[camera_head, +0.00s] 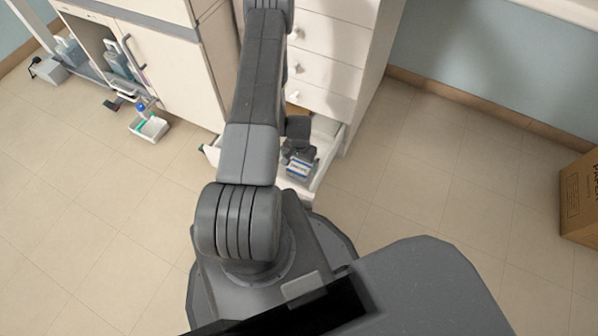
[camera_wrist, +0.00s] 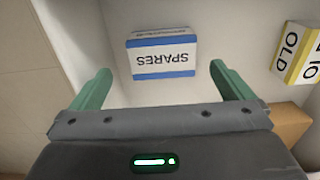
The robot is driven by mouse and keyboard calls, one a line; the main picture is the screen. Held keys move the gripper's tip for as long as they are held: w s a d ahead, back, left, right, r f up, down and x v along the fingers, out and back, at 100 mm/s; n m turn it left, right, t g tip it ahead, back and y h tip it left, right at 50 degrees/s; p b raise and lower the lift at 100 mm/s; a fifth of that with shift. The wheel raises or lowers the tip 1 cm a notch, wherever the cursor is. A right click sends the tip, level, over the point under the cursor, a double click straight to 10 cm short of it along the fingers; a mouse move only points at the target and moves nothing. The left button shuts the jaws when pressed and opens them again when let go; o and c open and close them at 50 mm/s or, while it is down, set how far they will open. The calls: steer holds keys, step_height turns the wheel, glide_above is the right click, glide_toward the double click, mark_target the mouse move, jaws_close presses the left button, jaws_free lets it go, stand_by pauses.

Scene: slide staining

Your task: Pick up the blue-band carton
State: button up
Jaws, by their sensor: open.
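The blue-band carton (camera_wrist: 162,54) is white with blue bands and the word SPARES, upside down in the wrist view. It lies on the pale floor of an open drawer. In the head view the carton (camera_head: 299,168) shows partly below my gripper (camera_head: 297,150), inside the low open drawer (camera_head: 326,165). In the wrist view my gripper (camera_wrist: 160,72) is open, its two green fingers spread wider than the carton. The carton shows between and beyond the fingertips. Nothing is held. Whether the fingers reach down to its height I cannot tell.
A yellow-band carton (camera_wrist: 299,54) marked OLD and a brown box (camera_wrist: 290,125) are to the right in the drawer. The drawer's wall (camera_wrist: 65,38) is close on the left. A cardboard box (camera_head: 580,195) stands at far right; a small white tray (camera_head: 150,128) is at left.

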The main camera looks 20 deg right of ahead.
mark_target(299, 168)
step_height(299, 168, down, 6)
steer(key=shift+w+a+b, duration=0.1)
steer(key=shift+b, duration=0.85)
steer(key=c, duration=1)
